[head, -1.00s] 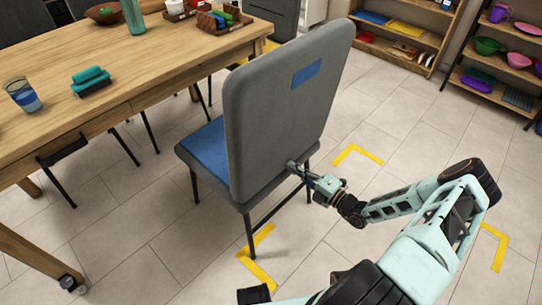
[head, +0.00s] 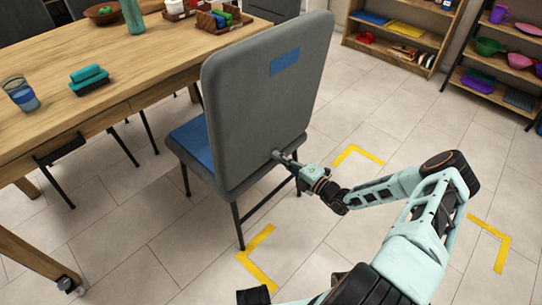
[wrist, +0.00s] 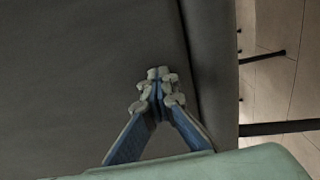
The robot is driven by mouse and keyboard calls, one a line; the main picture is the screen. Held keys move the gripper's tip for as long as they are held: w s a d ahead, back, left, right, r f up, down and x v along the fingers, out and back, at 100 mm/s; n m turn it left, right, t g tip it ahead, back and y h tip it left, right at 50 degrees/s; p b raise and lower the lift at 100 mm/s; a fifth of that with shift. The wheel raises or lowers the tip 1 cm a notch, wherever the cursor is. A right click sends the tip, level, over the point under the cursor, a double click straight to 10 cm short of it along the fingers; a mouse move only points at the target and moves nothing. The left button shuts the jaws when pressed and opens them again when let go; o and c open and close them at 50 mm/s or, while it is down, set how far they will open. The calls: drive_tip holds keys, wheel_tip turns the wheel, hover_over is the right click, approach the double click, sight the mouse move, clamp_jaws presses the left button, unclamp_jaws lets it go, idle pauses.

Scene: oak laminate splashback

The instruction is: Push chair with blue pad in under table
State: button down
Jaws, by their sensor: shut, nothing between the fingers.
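The grey chair (head: 258,110) with a blue seat pad (head: 196,145) and a blue patch (head: 285,62) on its back stands upright on the floor, its back towards me. Its seat faces the wooden table (head: 150,70) at the left, and the seat's front is close to the table's near side. My gripper (head: 280,157) is shut at the lower right of the chair's back and appears to touch it. In the wrist view my gripper (wrist: 158,78) is shut and empty against the dark grey back (wrist: 90,70).
Yellow corner marks (head: 258,258) lie on the tiled floor around the chair. A caster wheel (head: 66,284) is under the table leg at lower left. Shelves (head: 405,35) stand at the back right. The floor right of the chair is mostly clear.

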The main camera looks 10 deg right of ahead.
drive_tip(key=shift+b+x, duration=1.6)
drive_tip(key=shift+x, duration=3.85)
drive_tip(key=shift+b+x, duration=2)
drive_tip(key=shift+x, duration=4.45)
drive_tip(key=shift+p+v, duration=1.8)
drive_tip(key=shift+v, duration=1.05)
drive_tip(key=shift+p+v, duration=1)
drive_tip(key=shift+v, duration=1.3)
